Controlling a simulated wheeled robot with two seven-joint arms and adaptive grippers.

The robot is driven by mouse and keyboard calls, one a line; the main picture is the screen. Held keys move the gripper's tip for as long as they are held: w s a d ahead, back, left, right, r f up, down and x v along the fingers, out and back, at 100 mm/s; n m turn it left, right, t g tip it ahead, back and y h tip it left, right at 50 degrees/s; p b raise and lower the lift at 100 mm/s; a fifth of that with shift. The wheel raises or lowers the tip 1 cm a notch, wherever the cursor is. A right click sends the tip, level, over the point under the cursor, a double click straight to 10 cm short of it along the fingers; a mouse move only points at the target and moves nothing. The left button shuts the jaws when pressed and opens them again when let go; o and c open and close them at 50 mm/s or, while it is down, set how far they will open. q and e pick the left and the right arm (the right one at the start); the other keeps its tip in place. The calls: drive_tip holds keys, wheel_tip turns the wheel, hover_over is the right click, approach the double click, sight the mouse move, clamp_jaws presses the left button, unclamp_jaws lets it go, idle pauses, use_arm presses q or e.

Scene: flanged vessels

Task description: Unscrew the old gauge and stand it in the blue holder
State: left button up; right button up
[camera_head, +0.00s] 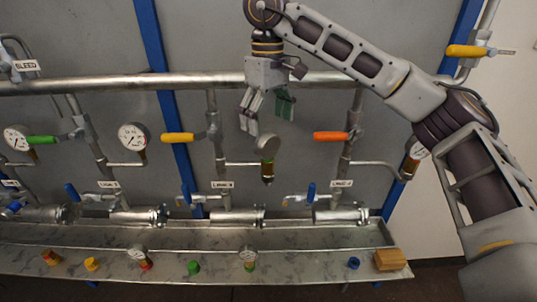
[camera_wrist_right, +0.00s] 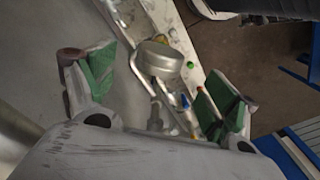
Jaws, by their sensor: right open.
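A gauge (camera_head: 267,143) on a brass fitting stands upright on the third pipe branch, its dial turned away. In the right wrist view its round metal case (camera_wrist_right: 160,58) shows between the fingers, beyond the tips. My right gripper (camera_head: 267,112) hangs above this gauge, open and empty, with green pads; its spread fingers also show in the wrist view (camera_wrist_right: 160,90). A small blue holder (camera_head: 353,263) stands at the right of the front tray and looks empty. I cannot tell by markings which gauge is old. My left gripper is not in view.
A wooden block (camera_head: 390,260) lies right of the blue holder. Yellow (camera_head: 178,138) and orange (camera_head: 330,136) valve levers flank the third branch. A horizontal pipe (camera_head: 130,83) runs behind my gripper.

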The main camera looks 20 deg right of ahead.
drive_tip(key=shift+r, duration=2.8)
